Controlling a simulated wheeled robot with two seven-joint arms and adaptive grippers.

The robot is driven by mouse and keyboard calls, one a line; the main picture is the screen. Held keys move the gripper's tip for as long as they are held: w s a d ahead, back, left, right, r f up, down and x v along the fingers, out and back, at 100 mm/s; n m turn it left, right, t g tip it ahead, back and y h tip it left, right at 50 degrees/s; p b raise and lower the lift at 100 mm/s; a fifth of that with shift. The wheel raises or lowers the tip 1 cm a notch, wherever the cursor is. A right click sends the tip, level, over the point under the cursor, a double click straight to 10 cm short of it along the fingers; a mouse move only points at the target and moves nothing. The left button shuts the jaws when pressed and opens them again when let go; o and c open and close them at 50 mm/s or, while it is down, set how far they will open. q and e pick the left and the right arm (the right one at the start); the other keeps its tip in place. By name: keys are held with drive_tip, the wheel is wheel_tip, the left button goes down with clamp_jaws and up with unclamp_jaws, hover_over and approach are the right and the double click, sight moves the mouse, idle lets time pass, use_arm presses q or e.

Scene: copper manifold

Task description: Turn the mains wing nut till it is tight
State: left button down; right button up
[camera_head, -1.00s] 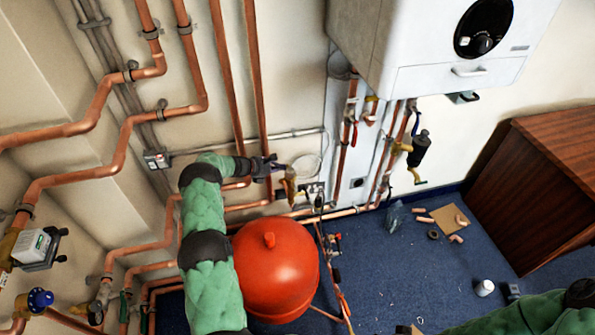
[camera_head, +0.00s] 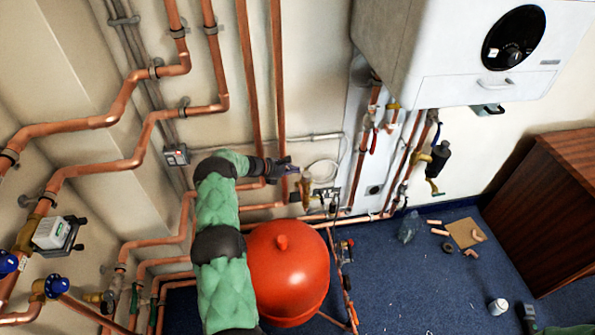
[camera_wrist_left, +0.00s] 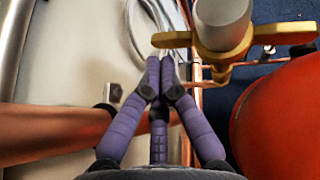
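A brass piece with two wings, which looks like the wing nut (camera_wrist_left: 243,47), shows at the top of the left wrist view, with a grey cylinder in front of its middle. In the head view a small brass fitting (camera_head: 306,190) stands just right of my left gripper (camera_head: 289,166), by the wall pipes. In the left wrist view the purple fingertips of my left gripper (camera_wrist_left: 160,65) are together with no object seen between them. They lie just below the left wing in the picture; I cannot tell whether they touch it.
A red round tank (camera_head: 288,275) stands right of my left forearm. Copper pipes (camera_head: 248,80) run along the wall. A white boiler (camera_head: 445,60) hangs above more pipes and valves. A wooden cabinet (camera_head: 540,220) stands at right. Loose pipe pieces lie on the blue floor (camera_head: 420,285).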

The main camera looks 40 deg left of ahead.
use_arm(q)
drive_tip(key=v, duration=1)
drive_tip(key=s+d+f+m+t+y+p, duration=0.1)
drive_tip(key=s+f+m+t+y+p, duration=0.45)
drive_tip(key=m, duration=0.75)
drive_tip(key=w+d+t+b, duration=0.1)
drive_tip(key=w+d+b, duration=0.1)
drive_tip(key=w, duration=0.4)
drive_tip(key=w+d+f+h+b, duration=0.1)
drive_tip(key=w+d+b, duration=0.1)
drive_tip(key=w+b, duration=0.2)
drive_tip(key=shift+w+f+m+t, duration=0.25)
drive_tip(key=shift+w+m+t, duration=0.1)
drive_tip(key=shift+w, duration=1.25)
drive_tip(key=shift+s, duration=0.1)
